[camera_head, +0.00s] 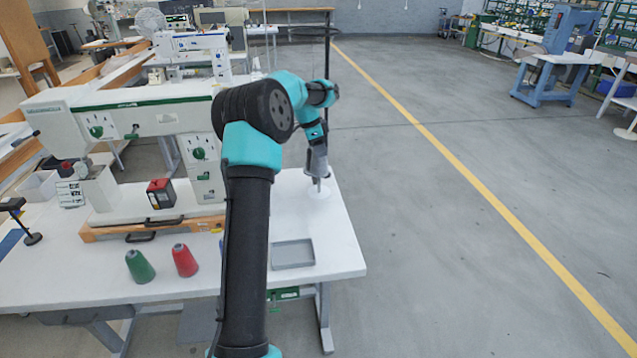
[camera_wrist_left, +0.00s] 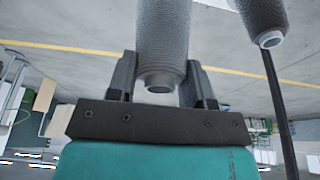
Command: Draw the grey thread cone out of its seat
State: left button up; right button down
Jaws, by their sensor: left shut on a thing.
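My left gripper (camera_head: 317,138) is over the right end of the white table, beside a tall dark pole (camera_head: 327,60). Its two fingers (camera_wrist_left: 160,66) are shut on a grey thread cone (camera_wrist_left: 162,40), one on each side, in the left wrist view. The cone (camera_head: 318,164) shows below the gripper in the head view, above a pale round base (camera_head: 319,191). A thin peg shows under it; I cannot tell whether the cone still touches its seat. A second grey cone (camera_wrist_left: 262,15) is beside the dark pole in the left wrist view. My right gripper is not in view.
A green cone (camera_head: 140,267) and a red cone (camera_head: 185,261) stand at the table's front. A grey tray (camera_head: 293,254) lies right of my arm. A large white sewing machine (camera_head: 140,110) fills the left side. Open floor lies to the right.

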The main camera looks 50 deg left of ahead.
pick_arm(q)
jog(key=shift+r, duration=1.85)
